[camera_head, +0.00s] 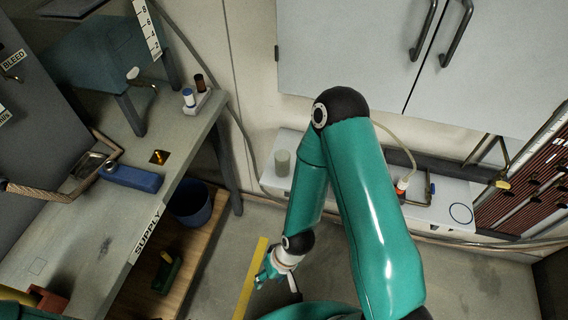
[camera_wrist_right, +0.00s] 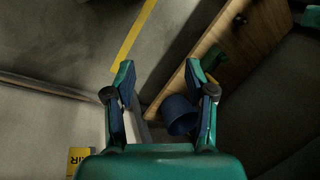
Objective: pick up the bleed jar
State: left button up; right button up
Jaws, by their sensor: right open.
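No jar in view carries a readable bleed label. A plain grey-green cylinder (camera_head: 283,163) stands upright on the white bench; I cannot tell whether it is the bleed jar. Two small bottles, one white and blue (camera_head: 188,97) and one dark (camera_head: 199,83), stand in a holder on the left table. My right gripper (camera_head: 268,274) hangs low over the floor, below and apart from the cylinder. In the right wrist view its two fingers (camera_wrist_right: 160,78) are spread with nothing between them. My left gripper is not in view.
A blue bucket (camera_head: 190,204) stands by the wooden shelf (camera_head: 178,268) under the left table (camera_head: 55,225); it also shows beyond the fingers in the wrist view (camera_wrist_right: 180,114). The white bench (camera_head: 445,205) runs along the wall under grey cabinets (camera_head: 345,45). A yellow line (camera_head: 250,280) crosses the floor.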

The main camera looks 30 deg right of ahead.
jog(key=o, duration=0.4)
jog(key=w+d+m, duration=0.1)
jog(key=w+m, duration=0.1)
jog(key=w+d+r+m, duration=0.1)
jog(key=w+m, duration=0.1)
jog(key=w+d+m+t, duration=0.1)
jog(key=w, duration=0.1)
jog(key=shift+w+d+r+m+h+b, duration=0.2)
jog(key=shift+m+h+b, duration=0.1)
jog(key=shift+m, duration=0.1)
jog(key=w+d+r+m+t+b, duration=0.1)
jog(key=w+d+r+m, duration=0.3)
jog(key=d+r+m, duration=0.3)
jog(key=w+d+r+m+t+h, duration=0.1)
jog(key=w+d+r+m+t, duration=0.1)
jog(key=w+d+r+m, duration=0.5)
jog(key=w+d+r+m+t+b, duration=0.15)
jog(key=d+r+m, duration=0.25)
jog(key=d+m, duration=0.5)
jog(key=m+b, duration=0.1)
send_near(282, 160)
jog(key=a, duration=0.2)
jog(key=shift+b+x, duration=0.55)
jog(key=shift+x, duration=2.6)
